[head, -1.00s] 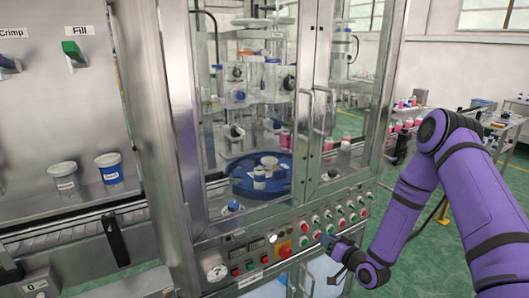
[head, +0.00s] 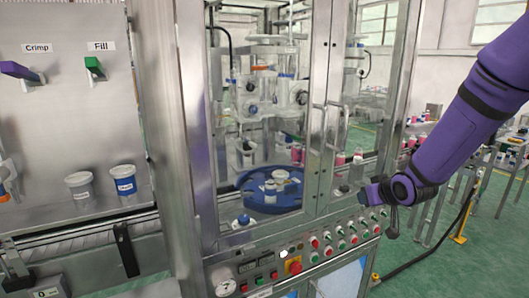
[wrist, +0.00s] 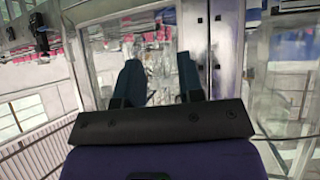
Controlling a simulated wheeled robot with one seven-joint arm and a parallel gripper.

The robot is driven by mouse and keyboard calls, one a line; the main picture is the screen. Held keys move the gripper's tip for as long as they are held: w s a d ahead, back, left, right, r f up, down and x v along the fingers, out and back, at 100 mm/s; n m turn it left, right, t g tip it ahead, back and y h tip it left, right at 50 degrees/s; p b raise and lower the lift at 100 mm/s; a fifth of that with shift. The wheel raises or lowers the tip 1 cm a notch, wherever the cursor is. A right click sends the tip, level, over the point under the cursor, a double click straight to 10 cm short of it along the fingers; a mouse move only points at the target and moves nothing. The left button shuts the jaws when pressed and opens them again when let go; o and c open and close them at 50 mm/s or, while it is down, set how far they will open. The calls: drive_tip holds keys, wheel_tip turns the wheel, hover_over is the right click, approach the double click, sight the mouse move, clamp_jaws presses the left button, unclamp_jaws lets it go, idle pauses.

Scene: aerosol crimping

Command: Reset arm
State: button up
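My purple arm (head: 460,125) reaches in from the right side of the head view. My gripper (head: 368,195) is raised just above the right end of the control panel, in front of the machine's glass doors. In the wrist view, the two dark fingers of my gripper (wrist: 160,78) stand apart with nothing between them, so it is open and empty. The control panel (head: 275,258) carries several green and red buttons, a gauge and a red knob on a yellow plate.
The glass-doored machine (head: 320,130) holds a blue round tray (head: 238,190) with small containers. Left are Crimp (head: 36,48) and Fill (head: 101,46) labels, levers, two tubs and a conveyor. A cable (head: 425,252) lies on the green floor at right, where there is free room.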

drive_tip(key=s+d+r+m+g+h, duration=0.2)
drive_tip(key=s+r+g+h, duration=0.1)
drive_tip(key=s+r, duration=1.2)
drive_tip(key=s+a+r+g+y, duration=0.1)
drive_tip(key=s+r+g, duration=0.1)
drive_tip(key=s, duration=1.7)
drive_tip(key=shift+s+a+r+m, duration=0.2)
drive_tip(key=shift+s+r+m, duration=0.15)
drive_tip(key=shift+r+m, duration=0.05)
